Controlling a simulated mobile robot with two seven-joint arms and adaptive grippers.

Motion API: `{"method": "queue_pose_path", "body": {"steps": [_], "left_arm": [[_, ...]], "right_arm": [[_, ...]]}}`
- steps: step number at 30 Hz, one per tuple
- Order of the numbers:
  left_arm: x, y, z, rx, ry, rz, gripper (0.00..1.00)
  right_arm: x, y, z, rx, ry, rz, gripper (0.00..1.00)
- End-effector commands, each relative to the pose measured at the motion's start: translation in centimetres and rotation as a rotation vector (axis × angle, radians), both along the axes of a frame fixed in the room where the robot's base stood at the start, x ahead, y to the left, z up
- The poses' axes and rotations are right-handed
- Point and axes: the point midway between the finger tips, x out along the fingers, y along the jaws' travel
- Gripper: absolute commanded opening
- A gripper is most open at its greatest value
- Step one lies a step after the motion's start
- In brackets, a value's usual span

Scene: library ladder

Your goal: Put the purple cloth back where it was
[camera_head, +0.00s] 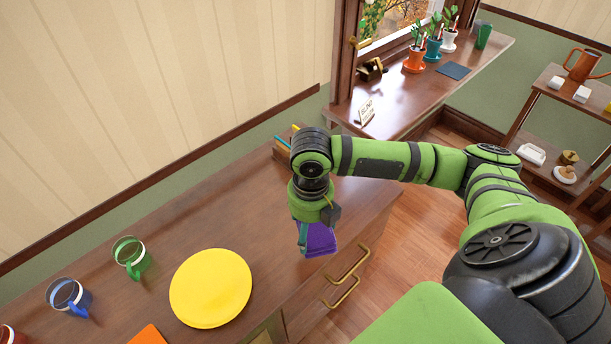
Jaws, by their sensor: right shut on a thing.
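The purple cloth (320,239) hangs just under my right gripper (312,222), over the right part of the wooden counter near its front edge. My right arm comes in from the right and the gripper points down, shut on the cloth. I cannot tell whether the cloth touches the counter. My left gripper is not in view.
On the counter (215,215) are a yellow disc (211,288), a green mug (131,257), a blue mug (68,297) and an orange item (148,335). Potted plants and a small sign (366,110) stand on the windowsill. A shelf (535,122) stands at right.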

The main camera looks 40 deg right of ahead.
Motion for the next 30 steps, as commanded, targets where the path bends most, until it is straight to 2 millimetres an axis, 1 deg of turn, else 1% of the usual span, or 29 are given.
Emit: {"method": "queue_pose_path", "body": {"steps": [1,5,8,11,12,18,21,25,30], "left_arm": [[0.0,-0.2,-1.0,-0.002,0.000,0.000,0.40],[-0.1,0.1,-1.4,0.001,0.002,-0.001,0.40],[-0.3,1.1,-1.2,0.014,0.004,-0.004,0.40],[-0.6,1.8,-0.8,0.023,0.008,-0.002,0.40],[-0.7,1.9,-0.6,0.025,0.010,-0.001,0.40],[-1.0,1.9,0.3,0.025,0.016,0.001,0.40],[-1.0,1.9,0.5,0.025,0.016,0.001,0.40],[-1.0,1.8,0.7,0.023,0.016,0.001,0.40],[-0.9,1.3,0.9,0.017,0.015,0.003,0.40]], "right_arm": [[-0.7,-0.4,-0.4,-0.002,-0.001,0.048,0.55],[-1.6,-0.9,0.0,0.001,-0.001,0.130,0.55],[-1.3,-0.6,-0.1,0.005,-0.001,0.153,0.55],[0.1,0.3,-0.8,0.008,-0.001,0.157,0.55],[0.9,0.7,-1.3,0.008,0.000,0.156,0.55],[4.9,3.0,-4.1,0.006,0.001,0.154,0.55],[6.6,3.8,-5.2,0.004,0.000,0.153,0.55],[7.9,4.5,-6.3,0.003,0.000,0.153,0.55],[8.4,4.7,-7.1,0.001,0.000,0.153,0.55]]}}
